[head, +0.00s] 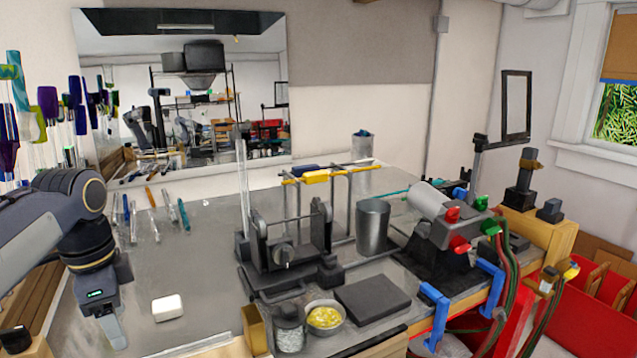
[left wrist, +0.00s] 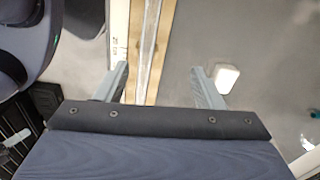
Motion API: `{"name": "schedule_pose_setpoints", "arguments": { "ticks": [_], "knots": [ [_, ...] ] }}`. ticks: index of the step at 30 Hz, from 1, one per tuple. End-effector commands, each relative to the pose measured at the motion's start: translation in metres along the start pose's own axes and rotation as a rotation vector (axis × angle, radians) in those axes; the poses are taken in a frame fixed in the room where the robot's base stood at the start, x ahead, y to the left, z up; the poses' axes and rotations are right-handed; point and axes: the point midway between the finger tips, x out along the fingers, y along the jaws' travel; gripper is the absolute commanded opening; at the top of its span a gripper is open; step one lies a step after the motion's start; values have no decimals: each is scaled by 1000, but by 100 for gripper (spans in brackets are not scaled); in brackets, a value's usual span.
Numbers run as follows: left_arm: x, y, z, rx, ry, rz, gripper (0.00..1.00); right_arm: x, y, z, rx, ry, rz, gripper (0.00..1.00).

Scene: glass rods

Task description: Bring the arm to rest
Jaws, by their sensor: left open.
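My left arm comes in from the left side of the head view. Its gripper (head: 112,332) points down over the left front part of the grey table (head: 205,265). In the left wrist view the two fingers of the left gripper (left wrist: 160,82) stand wide apart. Nothing is held between them. Beneath the gap lie a wooden strip and a pale ruler-like strip (left wrist: 118,35). A small white block (head: 168,307) lies right of the gripper, apart from it; it also shows in the left wrist view (left wrist: 226,77). My right gripper is in neither view.
Several glass rods and pens (head: 150,215) lie at the table's back left. A metal stand (head: 285,250), a steel cup (head: 373,228), a dark flat plate (head: 372,299), a yellow-filled bowl (head: 325,317) and a burner-like device (head: 440,215) fill the right. The left middle tabletop is mostly clear.

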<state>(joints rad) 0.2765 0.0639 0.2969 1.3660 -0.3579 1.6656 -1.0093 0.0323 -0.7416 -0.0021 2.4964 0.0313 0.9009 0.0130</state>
Motion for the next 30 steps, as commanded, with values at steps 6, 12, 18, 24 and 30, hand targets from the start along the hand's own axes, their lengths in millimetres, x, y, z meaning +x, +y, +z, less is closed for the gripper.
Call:
{"name": "schedule_pose_setpoints", "arguments": {
  "ticks": [6,12,18,24,30],
  "knots": [
    [8,30,0,-124,50,-37,62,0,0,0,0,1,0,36],
    [28,73,0,-321,145,-60,62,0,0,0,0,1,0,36],
    [73,140,2,-665,336,-35,62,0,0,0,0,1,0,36],
    [121,195,-3,-990,517,67,62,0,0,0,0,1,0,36],
    [137,211,-6,-1102,574,116,62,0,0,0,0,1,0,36]
  ]
}}
